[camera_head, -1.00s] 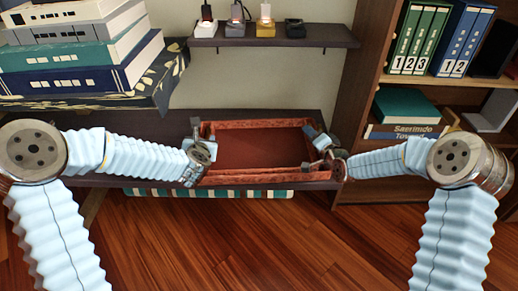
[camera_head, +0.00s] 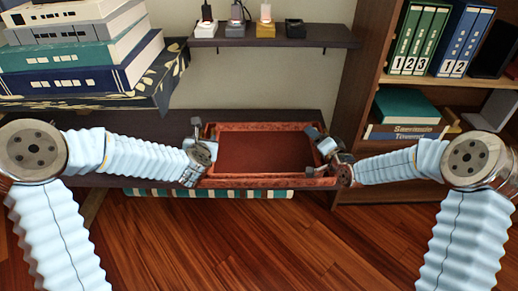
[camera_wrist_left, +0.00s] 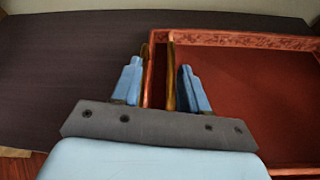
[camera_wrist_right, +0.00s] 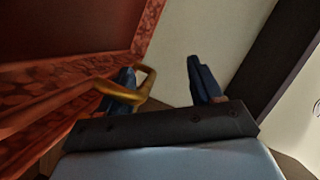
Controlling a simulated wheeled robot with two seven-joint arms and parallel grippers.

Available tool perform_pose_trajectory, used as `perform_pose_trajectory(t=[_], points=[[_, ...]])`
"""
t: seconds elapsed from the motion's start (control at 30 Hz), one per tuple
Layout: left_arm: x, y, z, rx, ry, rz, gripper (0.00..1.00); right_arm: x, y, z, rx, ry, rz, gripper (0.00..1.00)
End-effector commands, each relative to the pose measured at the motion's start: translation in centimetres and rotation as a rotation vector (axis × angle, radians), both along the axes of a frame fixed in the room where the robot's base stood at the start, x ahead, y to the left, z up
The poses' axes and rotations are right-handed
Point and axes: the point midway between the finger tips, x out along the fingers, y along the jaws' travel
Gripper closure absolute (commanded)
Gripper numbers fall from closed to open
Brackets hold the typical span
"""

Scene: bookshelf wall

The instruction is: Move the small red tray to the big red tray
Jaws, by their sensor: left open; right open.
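Red tray walls (camera_head: 260,181) surround a dark red floor on the low dark shelf. Doubled edges suggest nested trays, but I cannot clearly separate the small one from the big one. My left gripper (camera_head: 203,138) is at the left side, open. In the left wrist view its fingers (camera_wrist_left: 160,82) stand on either side of upright brass handle bars (camera_wrist_left: 171,75) at the tray edge. My right gripper (camera_head: 318,152) is at the right side, open. In the right wrist view, a brass handle (camera_wrist_right: 143,88) lies by its left finger and open space shows beside the right finger.
The dark low shelf (camera_head: 130,122) has bare room left of the tray. A stack of big books (camera_head: 80,60) stands at upper left. A wall shelf (camera_head: 275,42) with small devices is above. A bookcase (camera_head: 352,100) rises close to the right arm.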

Motion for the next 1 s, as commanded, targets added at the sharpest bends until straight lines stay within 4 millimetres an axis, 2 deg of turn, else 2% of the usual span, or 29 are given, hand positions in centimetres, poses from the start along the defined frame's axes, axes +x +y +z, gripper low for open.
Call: perform_pose_trajectory(t=[0.03,0.2,0.4,0.53,0.83,1.0], points=[[0.0,0.2,-0.2,0.001,0.001,0.004,0.58,-1.3,-1.0,-0.6,-0.005,0.021,-0.007,0.19],[0.0,0.3,-0.3,0.002,0.004,0.008,0.58,-4.9,-2.3,0.6,-0.006,0.012,-0.006,0.19],[-0.1,0.6,-0.5,0.003,0.008,0.012,0.58,-7.6,-3.5,1.7,-0.005,0.000,-0.007,0.19],[-0.1,0.5,-0.5,0.002,0.010,0.011,0.58,-8.3,-3.6,2.1,-0.003,-0.005,-0.005,0.19],[-0.2,0.5,-0.7,0.001,0.016,0.009,0.58,-8.3,-3.5,2.3,-0.003,-0.010,-0.003,0.19],[-0.4,1.5,-0.9,0.000,0.016,0.010,0.58,-8.3,-3.5,1.9,-0.003,-0.012,-0.002,0.19]])
